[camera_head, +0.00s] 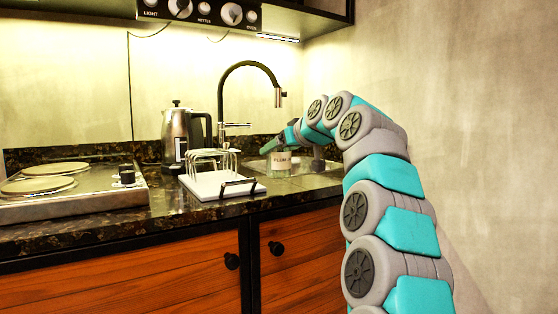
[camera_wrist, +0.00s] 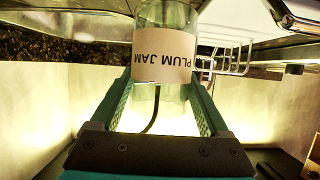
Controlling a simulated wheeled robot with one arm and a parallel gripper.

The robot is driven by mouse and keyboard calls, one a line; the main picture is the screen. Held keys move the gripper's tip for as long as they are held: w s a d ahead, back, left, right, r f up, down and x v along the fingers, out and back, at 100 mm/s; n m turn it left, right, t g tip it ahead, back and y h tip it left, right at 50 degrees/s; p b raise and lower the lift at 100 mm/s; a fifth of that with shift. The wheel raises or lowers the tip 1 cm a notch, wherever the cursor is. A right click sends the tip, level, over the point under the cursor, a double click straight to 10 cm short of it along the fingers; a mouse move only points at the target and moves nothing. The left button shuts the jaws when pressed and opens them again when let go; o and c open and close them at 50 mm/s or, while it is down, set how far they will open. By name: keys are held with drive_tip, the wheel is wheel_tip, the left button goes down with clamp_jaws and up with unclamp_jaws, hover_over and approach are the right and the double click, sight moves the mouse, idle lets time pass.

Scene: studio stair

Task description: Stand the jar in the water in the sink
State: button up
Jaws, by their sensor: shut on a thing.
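The steel sink (camera_head: 322,167) is set in the dark counter below the tap. The jar's base is hard to make out, so I cannot tell whether it touches the sink bottom. Water is not clearly visible.
A white drying rack (camera_head: 208,185) with wire loops stands just left of the sink. A black tap (camera_head: 250,65) arches behind the jar. A kettle (camera_head: 175,135) and a hob (camera_head: 70,185) are further left. A plain wall (camera_head: 470,130) bounds the right.

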drive_tip(key=shift+f, duration=1.3)
drive_tip(key=shift+f+b, duration=0.2)
drive_tip(key=shift+b, duration=0.2)
drive_tip(key=o, duration=1.5)
drive_tip(key=shift+r, duration=0.2)
drive_tip(key=v, duration=1.2)
drive_tip(key=shift+d+f, duration=0.1)
